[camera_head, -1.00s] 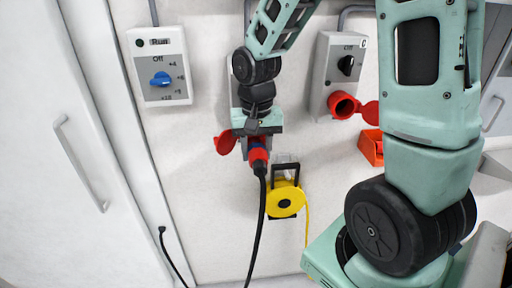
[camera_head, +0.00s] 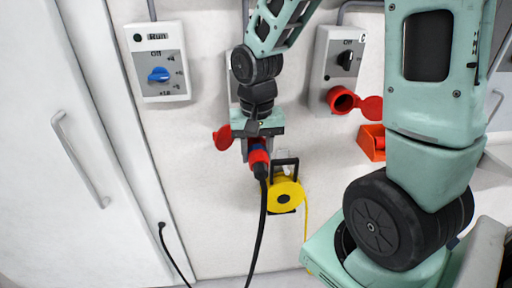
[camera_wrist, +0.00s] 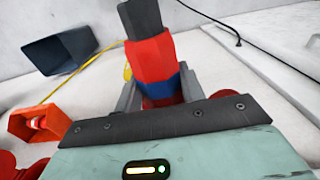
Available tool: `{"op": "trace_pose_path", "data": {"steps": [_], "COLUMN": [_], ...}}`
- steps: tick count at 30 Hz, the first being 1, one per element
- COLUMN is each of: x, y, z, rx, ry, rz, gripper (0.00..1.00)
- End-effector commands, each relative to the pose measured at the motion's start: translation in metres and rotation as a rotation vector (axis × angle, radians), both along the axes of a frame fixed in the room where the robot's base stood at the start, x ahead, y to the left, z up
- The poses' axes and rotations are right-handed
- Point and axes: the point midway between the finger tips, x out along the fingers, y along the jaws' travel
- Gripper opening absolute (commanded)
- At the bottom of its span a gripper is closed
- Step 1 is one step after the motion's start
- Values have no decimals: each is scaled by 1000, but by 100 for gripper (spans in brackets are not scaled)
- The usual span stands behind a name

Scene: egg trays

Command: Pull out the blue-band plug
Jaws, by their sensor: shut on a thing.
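The blue-band plug (camera_head: 258,160) is red with a blue band and a dark cable end. It points down and outward in front of a socket box on the wall, with its black cable hanging below. My gripper (camera_head: 258,143) is shut on it from above. In the wrist view, the plug (camera_wrist: 151,50) stands between the two grey fingers (camera_wrist: 158,94), with the blue band close to them. A red open lid (camera_head: 223,139) shows left of the plug. My gripper hides the socket mouth, so I cannot tell how far the plug sits in it.
A switch box with a blue knob (camera_head: 159,74) is at the upper left. Another box (camera_head: 338,70) with a red socket is to the right. A yellow cable reel (camera_head: 284,194) hangs close below the plug, and an orange bin (camera_head: 371,142) is farther right. A cabinet door (camera_head: 60,180) is left.

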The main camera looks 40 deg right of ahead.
Motion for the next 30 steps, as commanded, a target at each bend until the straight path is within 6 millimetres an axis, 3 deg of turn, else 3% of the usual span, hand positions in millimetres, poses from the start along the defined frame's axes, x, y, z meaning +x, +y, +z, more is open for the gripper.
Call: {"op": "trace_pose_path", "data": {"steps": [19, 30], "x": [-30, -34], "y": [21, 23], "z": [1, 0], "rx": [0, 0], "ry": [-2, -1], "rz": [2, 1], "gripper": [8, 8]}}
